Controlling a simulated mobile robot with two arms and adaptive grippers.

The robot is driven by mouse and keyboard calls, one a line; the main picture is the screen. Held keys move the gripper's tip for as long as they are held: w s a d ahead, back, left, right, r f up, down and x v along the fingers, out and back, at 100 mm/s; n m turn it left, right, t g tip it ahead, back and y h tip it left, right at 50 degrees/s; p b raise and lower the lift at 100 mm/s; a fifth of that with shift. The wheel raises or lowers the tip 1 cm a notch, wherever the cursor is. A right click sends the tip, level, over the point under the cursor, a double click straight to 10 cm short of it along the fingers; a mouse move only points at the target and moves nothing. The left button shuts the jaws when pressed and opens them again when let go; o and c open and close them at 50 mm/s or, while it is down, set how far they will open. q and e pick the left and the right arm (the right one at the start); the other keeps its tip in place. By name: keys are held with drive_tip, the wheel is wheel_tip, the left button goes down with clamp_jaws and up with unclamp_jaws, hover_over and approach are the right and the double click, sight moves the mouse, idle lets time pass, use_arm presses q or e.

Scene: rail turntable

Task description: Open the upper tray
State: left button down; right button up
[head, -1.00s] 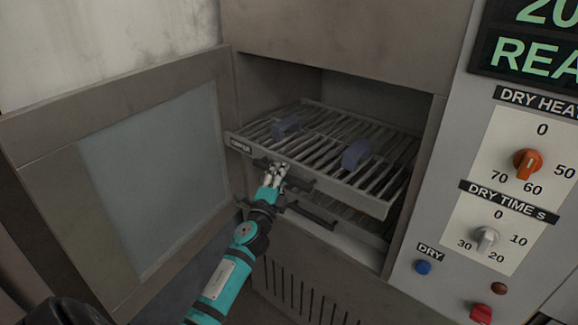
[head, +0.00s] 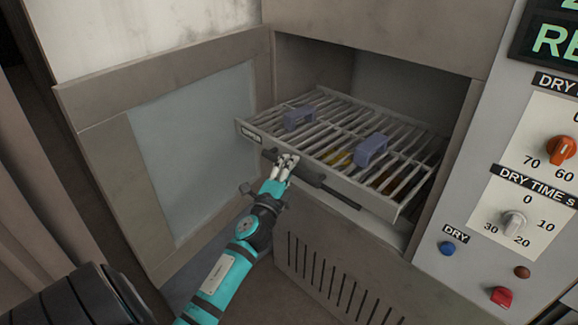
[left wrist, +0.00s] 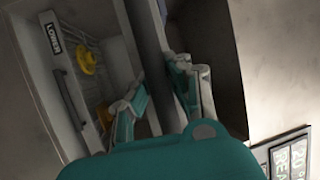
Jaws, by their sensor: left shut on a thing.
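The upper tray (head: 370,186) is a metal wire rack with an "UPPER" label on its front left. It stands partly out of the cabinet opening, with two blue-grey blocks (head: 299,118) (head: 371,150) on it. My left gripper (head: 286,160) is shut on its dark front handle (head: 312,181), near the handle's left part. In the left wrist view, my fingers (left wrist: 163,88) close around a dark bar, and the front of the lower tray (left wrist: 66,91), labelled "LOWER", shows to their left. My right gripper is not in view.
The cabinet door (head: 197,140) with its glass pane stands wide open at left. The control panel (head: 545,150) with knobs and buttons is at right. Yellow things (head: 338,158) show below the rack bars. A vented panel (head: 335,285) is below the opening.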

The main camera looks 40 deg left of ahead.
use_arm(q)
drive_tip(key=c, duration=1.5)
unclamp_jaws()
drive_tip(key=shift+w+d+f, duration=0.1)
drive_tip(key=shift+f, duration=0.05)
drive_tip(key=shift+o, duration=0.2)
drive_tip(key=v, duration=1.2)
